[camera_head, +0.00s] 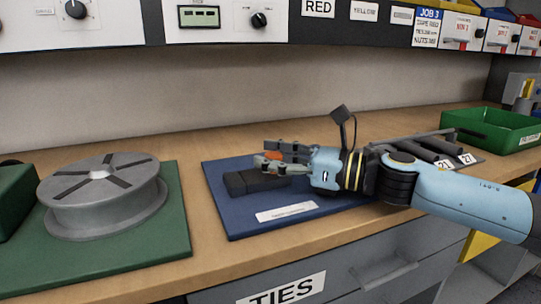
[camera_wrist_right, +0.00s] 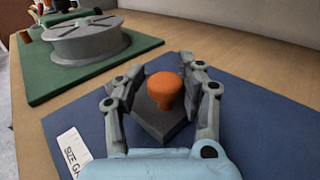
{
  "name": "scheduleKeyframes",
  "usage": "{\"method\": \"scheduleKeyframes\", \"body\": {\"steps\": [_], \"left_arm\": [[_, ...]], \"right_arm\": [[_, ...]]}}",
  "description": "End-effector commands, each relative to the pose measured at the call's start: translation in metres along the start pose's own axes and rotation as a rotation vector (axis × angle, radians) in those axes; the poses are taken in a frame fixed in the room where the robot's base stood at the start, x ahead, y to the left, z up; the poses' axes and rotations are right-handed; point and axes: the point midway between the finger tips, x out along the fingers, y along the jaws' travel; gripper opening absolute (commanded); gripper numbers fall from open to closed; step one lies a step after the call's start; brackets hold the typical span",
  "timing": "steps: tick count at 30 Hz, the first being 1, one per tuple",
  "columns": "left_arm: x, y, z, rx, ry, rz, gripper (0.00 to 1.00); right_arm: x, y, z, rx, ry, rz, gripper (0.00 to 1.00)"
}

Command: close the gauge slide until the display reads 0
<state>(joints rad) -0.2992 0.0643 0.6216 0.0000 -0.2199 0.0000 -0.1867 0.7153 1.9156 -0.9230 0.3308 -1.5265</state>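The gauge (camera_head: 252,182) is a dark grey block lying on a blue mat (camera_head: 235,217). Its orange knob (camera_wrist_right: 165,92) stands up from the block in the right wrist view; in the head view only a bit of the knob (camera_head: 273,155) shows between the fingers. My right gripper (camera_wrist_right: 163,80) is open, with one finger on each side of the knob. A small gap shows at the left finger; the right finger is very close to the knob, and I cannot tell if it touches. The display (camera_head: 199,17) is on the wall panel, its digits too small to read. My left gripper is out of view.
A grey spool (camera_head: 103,195) stands on a green mat (camera_head: 165,255) at the left. Dark bars (camera_head: 432,150) lie in a holder behind my right forearm, and a green bin (camera_head: 490,130) is at the far right. A white label (camera_head: 287,212) lies on the blue mat's front.

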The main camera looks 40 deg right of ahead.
Motion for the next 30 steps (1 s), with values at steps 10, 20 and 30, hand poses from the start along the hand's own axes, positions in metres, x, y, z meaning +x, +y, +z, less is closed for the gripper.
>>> {"method": "scheduleKeyframes", "body": {"steps": [10, 20, 30], "left_arm": [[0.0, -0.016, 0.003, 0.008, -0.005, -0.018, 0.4], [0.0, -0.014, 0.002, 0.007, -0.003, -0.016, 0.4], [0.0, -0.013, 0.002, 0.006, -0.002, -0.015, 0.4]], "right_arm": [[0.001, -0.001, 0.002, -0.003, -0.003, -0.003, 0.53], [0.0, -0.001, 0.049, -0.011, -0.001, 0.001, 0.53], [0.0, 0.0, 0.098, -0.005, -0.001, -0.002, 0.53]]}}
